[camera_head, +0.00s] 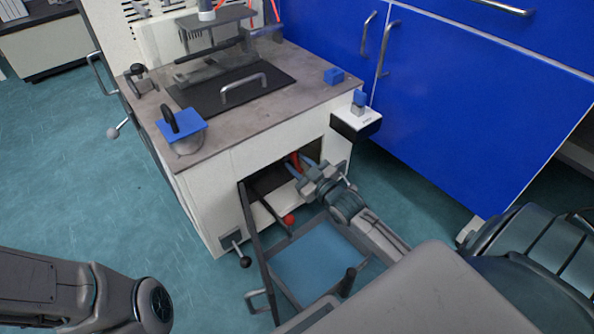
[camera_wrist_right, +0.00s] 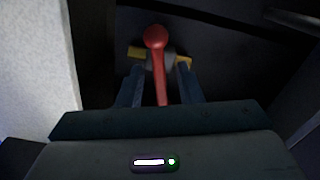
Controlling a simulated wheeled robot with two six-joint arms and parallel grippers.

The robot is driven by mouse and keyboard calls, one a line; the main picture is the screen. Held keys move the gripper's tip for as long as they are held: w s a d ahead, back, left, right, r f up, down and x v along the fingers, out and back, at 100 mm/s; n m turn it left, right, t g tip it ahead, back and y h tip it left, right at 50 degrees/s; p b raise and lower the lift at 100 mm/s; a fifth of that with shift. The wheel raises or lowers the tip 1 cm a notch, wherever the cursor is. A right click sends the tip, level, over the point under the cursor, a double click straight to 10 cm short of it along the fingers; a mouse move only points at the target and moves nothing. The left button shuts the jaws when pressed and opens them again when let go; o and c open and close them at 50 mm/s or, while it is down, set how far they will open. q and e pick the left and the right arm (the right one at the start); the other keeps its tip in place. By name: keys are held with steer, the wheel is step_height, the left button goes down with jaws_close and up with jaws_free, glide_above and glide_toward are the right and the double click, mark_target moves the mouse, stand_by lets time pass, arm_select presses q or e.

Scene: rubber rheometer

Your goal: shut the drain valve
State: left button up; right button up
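The drain valve shows in the right wrist view as a red lever (camera_wrist_right: 157,65) with a round end, on a brass-coloured body (camera_wrist_right: 182,60). In the head view a bit of red lever (camera_head: 295,161) shows inside the dark opening at the machine's front. My right gripper (camera_head: 302,169) reaches into this opening. In the right wrist view its two fingers (camera_wrist_right: 159,88) are apart, one on each side of the lever, with gaps visible. Whether a finger touches the lever cannot be told. My left gripper is out of view; only part of the left arm shows at lower left.
The cabinet door (camera_head: 252,235) stands open at the left of the opening. A red ball knob (camera_head: 289,219) on a rod is just below my right gripper. A blue-bottomed open frame (camera_head: 312,262) lies in front. Blue cupboards (camera_head: 470,90) stand at the right. Floor at left is clear.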

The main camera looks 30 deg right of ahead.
steer(key=shift+w, duration=0.35)
steer(key=shift+c, duration=0.2)
jaws_close()
steer(key=shift+r+m, duration=0.1)
steer(key=shift+m, duration=0.4)
steer(key=m, duration=0.2)
steer(key=shift+m, duration=0.3)
steer(key=shift+o, duration=0.2)
jaws_free()
